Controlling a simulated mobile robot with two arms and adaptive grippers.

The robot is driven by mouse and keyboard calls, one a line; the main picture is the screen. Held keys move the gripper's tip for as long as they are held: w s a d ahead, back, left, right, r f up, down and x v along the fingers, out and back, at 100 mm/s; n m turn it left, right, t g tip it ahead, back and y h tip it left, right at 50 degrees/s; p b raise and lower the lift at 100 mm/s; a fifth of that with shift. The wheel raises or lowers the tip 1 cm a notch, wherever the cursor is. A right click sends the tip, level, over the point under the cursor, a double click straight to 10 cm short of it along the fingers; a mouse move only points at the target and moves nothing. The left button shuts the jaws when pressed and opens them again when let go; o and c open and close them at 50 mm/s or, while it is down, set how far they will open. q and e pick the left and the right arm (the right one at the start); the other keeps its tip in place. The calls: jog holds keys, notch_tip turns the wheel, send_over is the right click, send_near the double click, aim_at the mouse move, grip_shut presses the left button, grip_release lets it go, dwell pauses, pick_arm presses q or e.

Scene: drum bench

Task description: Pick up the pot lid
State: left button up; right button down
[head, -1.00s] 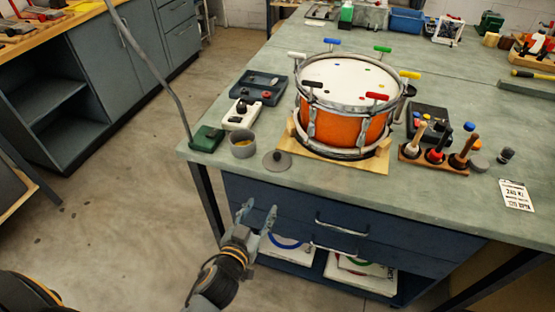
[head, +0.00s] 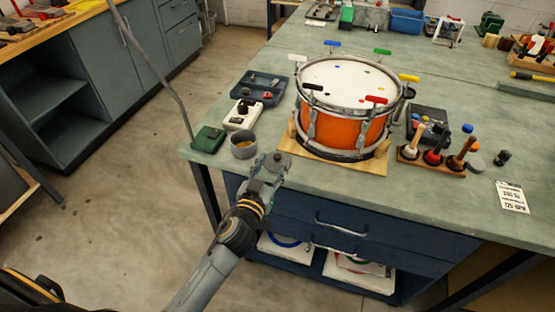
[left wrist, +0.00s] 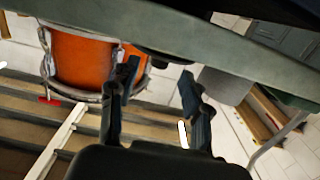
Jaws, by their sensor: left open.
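The pot lid (head: 282,158) is a small dark grey disc with a knob near the bench's front edge, left of the drum. In the head view my left gripper covers most of it. My left gripper (head: 268,164) is open at the bench edge, its fingers over or just in front of the lid. In the left wrist view the lid (left wrist: 165,57) shows as a thin dark shape between and beyond the two fingertips (left wrist: 160,75). I cannot tell whether the fingers touch it. My right gripper is not in view.
An orange drum (head: 345,128) on a wooden base (head: 320,161) stands right of the lid. A green box (head: 208,139), a white device (head: 243,115) and a dark tray (head: 262,84) lie behind and left. The blue drawers (head: 320,215) are below the bench top (head: 430,198).

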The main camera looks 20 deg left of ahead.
aim_at(278, 155)
pick_arm(q)
jog(key=w, duration=0.4)
jog(key=shift+w+d+f, duration=0.1)
jog(key=shift+d+f, duration=0.05)
jog(key=shift+f, duration=0.05)
grip_shut()
jog(key=shift+r, duration=0.15)
